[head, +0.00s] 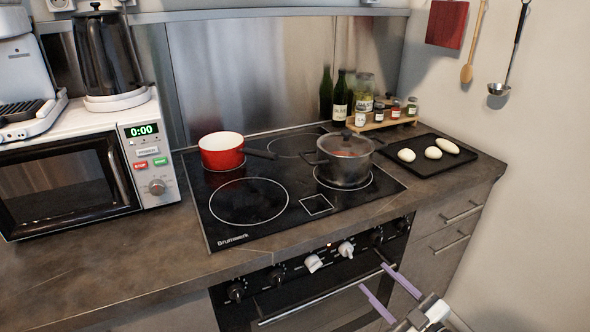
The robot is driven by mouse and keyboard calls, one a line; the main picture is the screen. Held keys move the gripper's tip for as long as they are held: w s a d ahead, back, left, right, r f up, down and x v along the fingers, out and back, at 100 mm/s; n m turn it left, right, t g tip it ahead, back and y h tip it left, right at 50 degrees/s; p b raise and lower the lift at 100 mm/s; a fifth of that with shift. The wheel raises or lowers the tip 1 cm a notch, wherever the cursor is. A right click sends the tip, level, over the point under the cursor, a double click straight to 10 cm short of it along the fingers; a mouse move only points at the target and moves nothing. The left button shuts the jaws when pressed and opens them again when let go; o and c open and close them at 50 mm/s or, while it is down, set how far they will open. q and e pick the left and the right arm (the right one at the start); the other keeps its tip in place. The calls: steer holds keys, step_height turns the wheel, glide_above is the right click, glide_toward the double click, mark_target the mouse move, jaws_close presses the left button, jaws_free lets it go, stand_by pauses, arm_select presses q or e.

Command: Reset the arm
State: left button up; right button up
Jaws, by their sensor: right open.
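My right gripper (373,276) shows at the bottom right of the head view. I cannot tell whether a finger touches the oven front. Only the gripper and a short part of my right arm show at the bottom edge. My left gripper is not in view.
A red pot (222,158) and a lidded pot (345,168) stand on the black cooktop (250,228). A microwave (70,175) stands at left. A black tray (462,157) with white oval items lies at right. The counter's front left (120,250) is clear.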

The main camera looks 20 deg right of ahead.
steer(key=shift+a+f, duration=0.1)
steer(key=s+a+f+m+g, duration=0.2)
steer(key=s+a+f+g, duration=0.2)
steer(key=s+a+f, duration=0.3)
steer(key=s+a+f+m+g, duration=0.3)
steer(key=s+a+f+g, duration=0.2)
steer(key=s+a, duration=0.6)
step_height(320, 180, down, 2)
steer(key=shift+s+a+f, duration=0.1)
steer(key=shift+s+a, duration=0.1)
steer(key=shift+a, duration=0.9)
